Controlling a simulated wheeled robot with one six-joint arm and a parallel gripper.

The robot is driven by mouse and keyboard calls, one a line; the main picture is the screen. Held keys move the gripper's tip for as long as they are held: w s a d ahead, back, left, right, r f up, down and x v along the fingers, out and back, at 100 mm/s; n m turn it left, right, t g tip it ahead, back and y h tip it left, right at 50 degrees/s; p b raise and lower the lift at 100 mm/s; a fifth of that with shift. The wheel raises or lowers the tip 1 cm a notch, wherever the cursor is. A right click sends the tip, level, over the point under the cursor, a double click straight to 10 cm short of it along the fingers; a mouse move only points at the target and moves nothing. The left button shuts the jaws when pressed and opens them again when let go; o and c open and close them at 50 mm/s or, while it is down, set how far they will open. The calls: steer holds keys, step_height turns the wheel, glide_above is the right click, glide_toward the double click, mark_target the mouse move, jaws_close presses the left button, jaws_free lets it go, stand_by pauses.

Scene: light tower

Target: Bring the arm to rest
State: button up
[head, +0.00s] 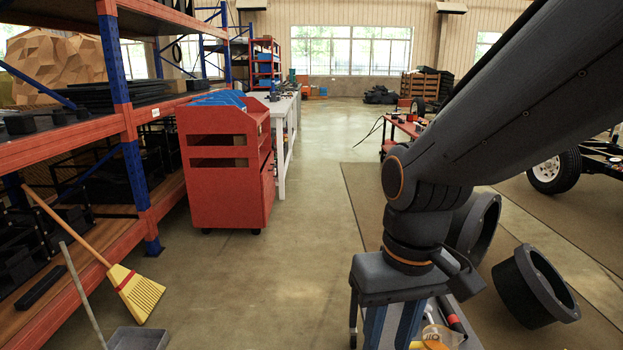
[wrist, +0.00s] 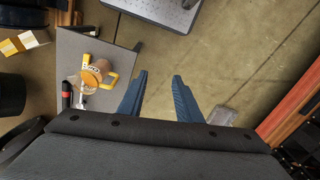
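My arm (head: 500,110) reaches in from the upper right of the head view and bends down at a dark joint with orange rings. My gripper (head: 392,335) hangs at the lower end of it, pointing down, with blue fingers cut off by the bottom edge. In the wrist view, my gripper (wrist: 160,76) has its two blue fingers spread apart with bare floor showing between them. Nothing is held. The gripper is beside a grey work surface (wrist: 82,47) carrying small items.
A yellow-handled tool (wrist: 106,78) and a black-and-red cylinder (wrist: 66,95) lie on that surface. A red cart (head: 225,165), a shelf rack (head: 128,130), a broom (head: 135,290) and a dustpan (head: 138,339) stand left. Black round tubs (head: 535,287) are right. The middle aisle floor is clear.

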steer(key=d+r+m+p, duration=0.2)
steer(key=d+r+p, duration=0.5)
steer(key=p, duration=0.6)
steer(key=shift+d+r+h+p, duration=0.25)
steer(key=shift+d+h+p, duration=0.05)
steer(key=shift+d, duration=0.25)
steer(key=shift+c, duration=1.2)
steer(key=shift+s, duration=0.1)
